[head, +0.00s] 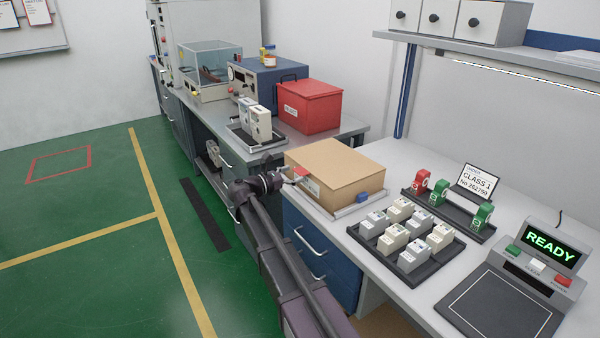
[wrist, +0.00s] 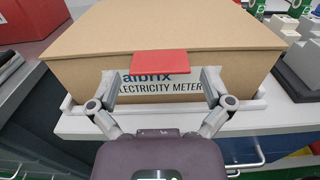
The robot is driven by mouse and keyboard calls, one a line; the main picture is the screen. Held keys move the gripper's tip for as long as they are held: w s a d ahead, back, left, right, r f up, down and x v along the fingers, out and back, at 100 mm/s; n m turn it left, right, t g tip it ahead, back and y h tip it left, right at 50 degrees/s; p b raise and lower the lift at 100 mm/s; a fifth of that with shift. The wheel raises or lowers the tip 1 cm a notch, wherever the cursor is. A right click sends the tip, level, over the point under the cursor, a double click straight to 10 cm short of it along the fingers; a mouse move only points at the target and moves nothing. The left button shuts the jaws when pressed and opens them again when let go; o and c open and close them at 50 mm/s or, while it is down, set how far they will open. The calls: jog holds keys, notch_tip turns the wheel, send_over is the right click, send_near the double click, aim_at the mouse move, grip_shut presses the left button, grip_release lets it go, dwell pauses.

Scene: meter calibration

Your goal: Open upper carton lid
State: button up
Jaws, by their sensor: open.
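The carton (head: 338,170) is a closed brown box on the bench, sitting in a light tray frame (head: 367,205). Its lid (wrist: 180,27) lies flat and shut, with a red tab (wrist: 159,63) hanging over the front edge. The front label in the wrist view reads "ELECTRICITY METER". My gripper (wrist: 160,88) is open and empty in front of the carton, its two fingers on either side of the red tab, a little below it. I cannot tell whether the fingers touch the carton. In the head view my gripper (head: 284,178) is at the carton's left front side.
A black tray (head: 412,262) of several white meters stands right of the carton. Red and green stamps (head: 437,193) stand behind it. A red bin (head: 309,106) stands on the far bench. A display reading READY (head: 550,246) is at the right. The floor at left is clear.

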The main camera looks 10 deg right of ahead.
jog(key=shift+x, duration=1.2)
jog(key=c, duration=1.1)
